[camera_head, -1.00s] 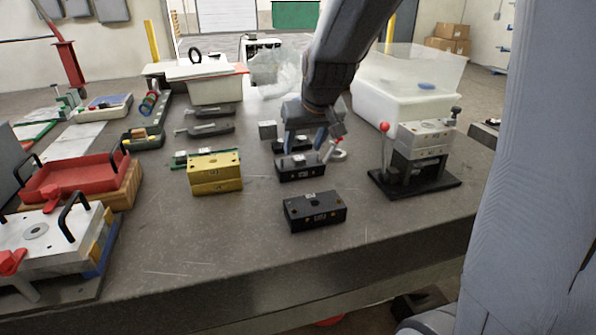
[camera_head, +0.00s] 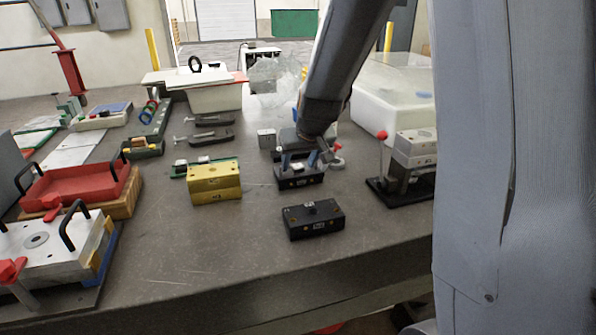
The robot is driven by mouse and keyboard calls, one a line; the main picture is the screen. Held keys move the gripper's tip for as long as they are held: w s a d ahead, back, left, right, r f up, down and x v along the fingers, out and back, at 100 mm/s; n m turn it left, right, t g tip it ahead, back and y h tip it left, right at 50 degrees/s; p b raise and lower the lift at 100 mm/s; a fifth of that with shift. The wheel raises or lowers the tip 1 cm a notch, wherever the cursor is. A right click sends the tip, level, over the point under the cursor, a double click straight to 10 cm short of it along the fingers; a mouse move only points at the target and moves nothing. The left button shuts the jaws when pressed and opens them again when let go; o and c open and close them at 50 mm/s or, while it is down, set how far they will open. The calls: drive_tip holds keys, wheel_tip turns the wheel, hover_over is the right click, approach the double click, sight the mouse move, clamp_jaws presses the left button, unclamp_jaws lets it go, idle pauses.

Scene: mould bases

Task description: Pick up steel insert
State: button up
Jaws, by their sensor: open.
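My gripper (camera_head: 299,160) is open and points down over the middle black mould base (camera_head: 301,182), fingers spread to either side of a small pale metal piece (camera_head: 297,167) on its top. That piece looks like the steel insert, but it is small and partly hidden by the gripper. I cannot tell whether the fingers touch it. A grey metal block (camera_head: 266,138) stands on the table just behind and left of the gripper. Another black mould base (camera_head: 314,221) lies nearer the front edge, clear of the gripper.
A yellow mould block (camera_head: 215,184) stands left of the gripper. A press with a red-knobbed lever (camera_head: 382,136) stands to the right. A red tray (camera_head: 75,188) is at the left, white bins (camera_head: 215,98) at the back.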

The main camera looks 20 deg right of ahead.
drive_tip(key=shift+s+f, duration=0.15)
drive_tip(key=shift+f, duration=0.15)
drive_tip(key=shift+c, duration=0.3)
